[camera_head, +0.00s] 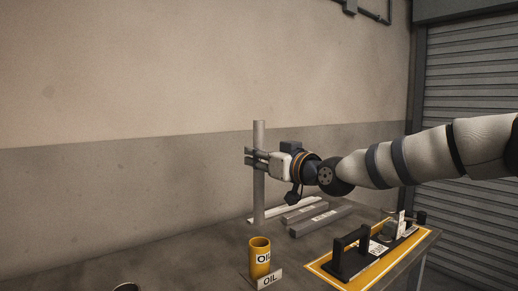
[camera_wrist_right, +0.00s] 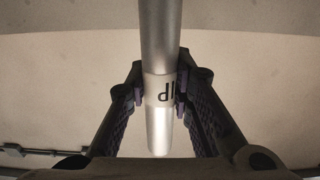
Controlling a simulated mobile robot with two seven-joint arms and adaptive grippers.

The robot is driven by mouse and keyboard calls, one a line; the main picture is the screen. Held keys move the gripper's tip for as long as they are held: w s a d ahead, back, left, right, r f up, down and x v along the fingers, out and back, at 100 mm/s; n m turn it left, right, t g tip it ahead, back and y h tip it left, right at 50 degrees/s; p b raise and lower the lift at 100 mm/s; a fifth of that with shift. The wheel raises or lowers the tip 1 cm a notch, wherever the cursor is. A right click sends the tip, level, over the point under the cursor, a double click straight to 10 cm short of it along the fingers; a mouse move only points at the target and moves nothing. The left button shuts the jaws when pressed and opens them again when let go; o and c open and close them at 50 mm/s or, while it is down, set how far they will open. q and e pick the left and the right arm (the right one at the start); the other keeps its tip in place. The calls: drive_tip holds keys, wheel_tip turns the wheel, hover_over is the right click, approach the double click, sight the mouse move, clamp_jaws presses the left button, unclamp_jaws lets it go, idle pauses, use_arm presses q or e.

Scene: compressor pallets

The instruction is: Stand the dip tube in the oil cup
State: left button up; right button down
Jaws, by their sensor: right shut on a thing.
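The dip tube (camera_head: 259,190) is a long grey tube, held upright behind the oil cup in the head view. My right gripper (camera_head: 251,157) is shut on it in its upper half. In the right wrist view the tube (camera_wrist_right: 160,40) runs between the two fingers of my right gripper (camera_wrist_right: 161,92), and part of a printed label shows there. The oil cup (camera_head: 260,258) is a yellow open-topped cylinder marked OIL, standing on the table in front of the tube. I cannot tell how far the tube's lower end is from the table. My left gripper is not in view.
A small OIL sign (camera_head: 268,280) stands at the cup's foot. Grey bars (camera_head: 321,221) lie behind, to the right. A yellow-edged board (camera_head: 321,271) with a black-handled fixture (camera_head: 352,254) is at the right. A round rim (camera_head: 126,287) shows at the bottom left. The table's left is mostly clear.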

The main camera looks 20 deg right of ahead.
sight(263, 200)
wheel_tip(263, 200, down, 4)
drive_tip(key=shift+b, duration=0.35)
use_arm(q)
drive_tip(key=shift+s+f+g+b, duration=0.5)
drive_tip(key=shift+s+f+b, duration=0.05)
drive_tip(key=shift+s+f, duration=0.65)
use_arm(e)
drive_tip(key=shift+f, duration=3.4)
drive_tip(key=c, duration=1.3)
unclamp_jaws()
drive_tip(key=shift+c, duration=0.2)
drive_tip(key=v, duration=1.2)
